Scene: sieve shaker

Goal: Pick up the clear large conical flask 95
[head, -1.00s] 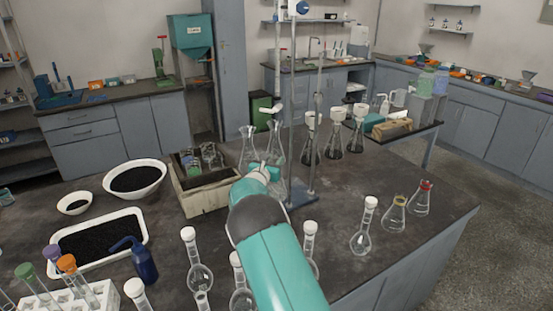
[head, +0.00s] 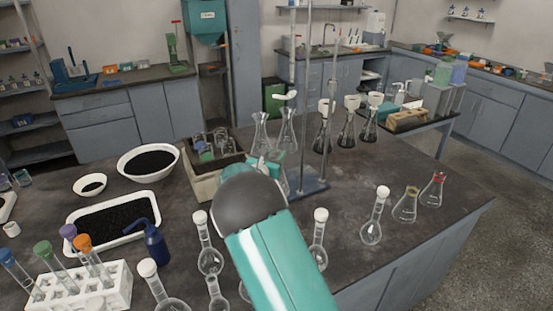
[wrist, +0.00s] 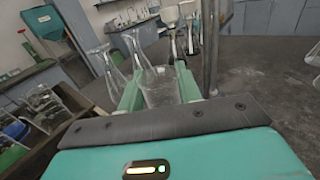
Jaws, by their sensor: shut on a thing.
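I cannot tell whether the held flask touches the bench.
A metal stand with rods (head: 309,188) is close on the right. A wooden crate of glassware (head: 205,185) is close on the left. Several dark-filled flasks with white funnels (head: 346,130) stand behind the stand. Stoppered flasks (head: 371,228) line the front. Bench at right is partly clear.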

